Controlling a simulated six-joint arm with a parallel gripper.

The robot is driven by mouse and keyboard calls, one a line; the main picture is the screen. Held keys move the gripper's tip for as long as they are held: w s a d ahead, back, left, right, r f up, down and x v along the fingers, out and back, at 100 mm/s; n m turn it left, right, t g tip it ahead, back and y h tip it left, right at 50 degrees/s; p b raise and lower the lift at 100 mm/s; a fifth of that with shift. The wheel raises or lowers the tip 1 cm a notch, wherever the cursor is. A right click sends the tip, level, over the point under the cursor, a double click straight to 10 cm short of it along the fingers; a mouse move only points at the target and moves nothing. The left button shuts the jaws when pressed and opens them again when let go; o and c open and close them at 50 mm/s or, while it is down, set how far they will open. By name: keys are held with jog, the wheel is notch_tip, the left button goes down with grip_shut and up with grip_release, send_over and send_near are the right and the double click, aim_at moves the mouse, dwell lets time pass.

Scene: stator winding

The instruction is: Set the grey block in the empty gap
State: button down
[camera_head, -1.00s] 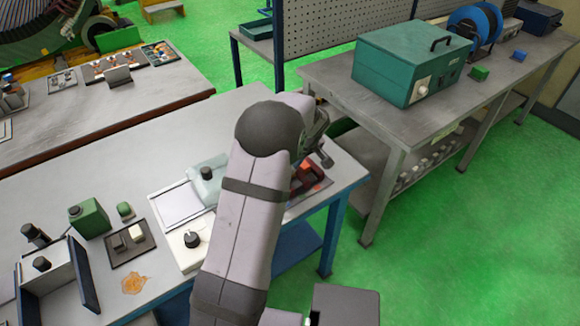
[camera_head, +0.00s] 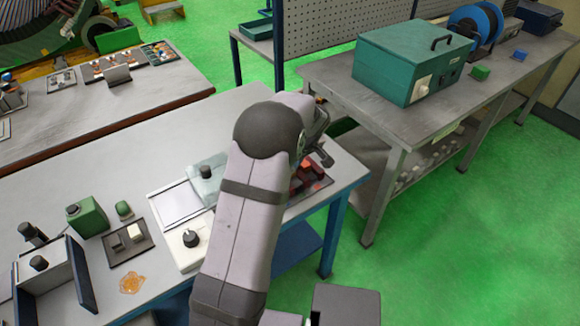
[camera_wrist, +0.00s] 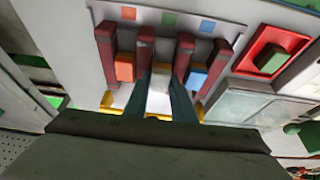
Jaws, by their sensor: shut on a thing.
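In the wrist view my gripper (camera_wrist: 161,100) is shut on the grey block (camera_wrist: 159,77), which sits between its two teal fingers. The block lines up with the middle gap between dark red posts (camera_wrist: 184,55). I cannot tell whether it is seated in that gap or held above it. An orange block (camera_wrist: 124,67) stands in the gap to the left and a blue block (camera_wrist: 197,76) in the gap to the right. In the head view my arm hides most of the gripper and the blocks; part of the red posts (camera_head: 308,178) shows beside it.
A green block (camera_wrist: 270,59) sits in a red tray (camera_wrist: 246,61) right of the posts. A pale panel with orange, green and blue squares lies beyond the posts. In the head view a black-knobbed white box (camera_head: 189,247) stands left of my arm.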

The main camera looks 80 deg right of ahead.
jog(key=c, duration=1.2)
grip_release()
jog(key=shift+r, duration=0.1)
jog(key=shift+r+p, duration=2)
jog(key=shift+r, duration=1.4)
